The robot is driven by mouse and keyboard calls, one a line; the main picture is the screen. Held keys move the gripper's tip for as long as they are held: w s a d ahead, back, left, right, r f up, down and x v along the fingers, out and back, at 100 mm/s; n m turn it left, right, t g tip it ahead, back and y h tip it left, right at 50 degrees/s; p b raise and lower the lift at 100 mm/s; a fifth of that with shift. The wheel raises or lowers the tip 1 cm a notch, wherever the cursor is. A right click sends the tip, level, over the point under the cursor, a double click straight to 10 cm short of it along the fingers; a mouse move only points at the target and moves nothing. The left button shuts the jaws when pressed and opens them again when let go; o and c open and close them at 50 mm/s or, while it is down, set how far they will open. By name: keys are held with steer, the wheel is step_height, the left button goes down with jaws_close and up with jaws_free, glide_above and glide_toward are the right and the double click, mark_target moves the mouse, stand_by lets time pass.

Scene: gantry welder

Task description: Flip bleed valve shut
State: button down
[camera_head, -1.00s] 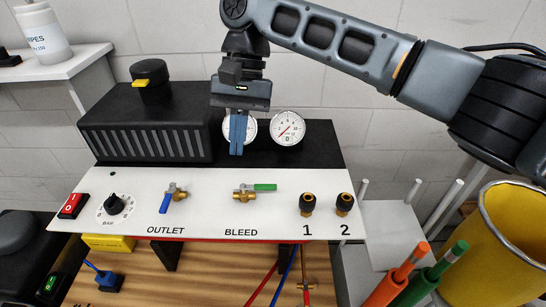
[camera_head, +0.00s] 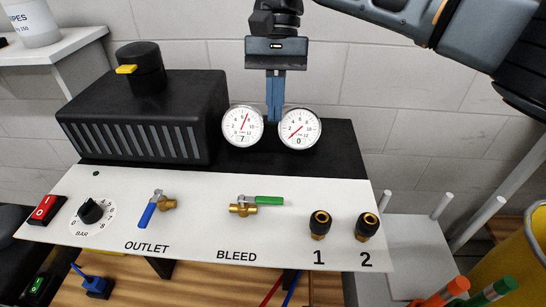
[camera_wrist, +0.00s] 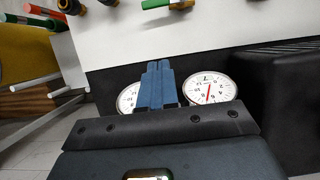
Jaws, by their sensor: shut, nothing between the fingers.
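The bleed valve (camera_head: 243,209) is a brass valve on the white panel above the word BLEED. Its green lever (camera_head: 268,200) points right, along the panel; the lever also shows at the top of the wrist view (camera_wrist: 157,3). My gripper (camera_head: 275,118) has blue fingers closed together, pointing down. In the head view they overlap the space between the two gauges, above and behind the bleed valve. Nothing is held, and the fingers appear apart from the lever. In the wrist view the fingers (camera_wrist: 159,66) point up toward the panel.
The outlet valve (camera_head: 168,204) with a blue lever sits left of the bleed valve. Two black-and-brass connectors (camera_head: 319,223) stand right. A black ribbed housing (camera_head: 140,115) and red switch (camera_head: 43,209) are left.

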mark_target(260, 200)
steer(key=x, duration=1)
steer(key=shift+s+r+p, duration=0.15)
steer(key=shift+s+p, duration=0.15)
steer(key=shift+s, duration=1.75)
steer(key=shift+p, duration=0.6)
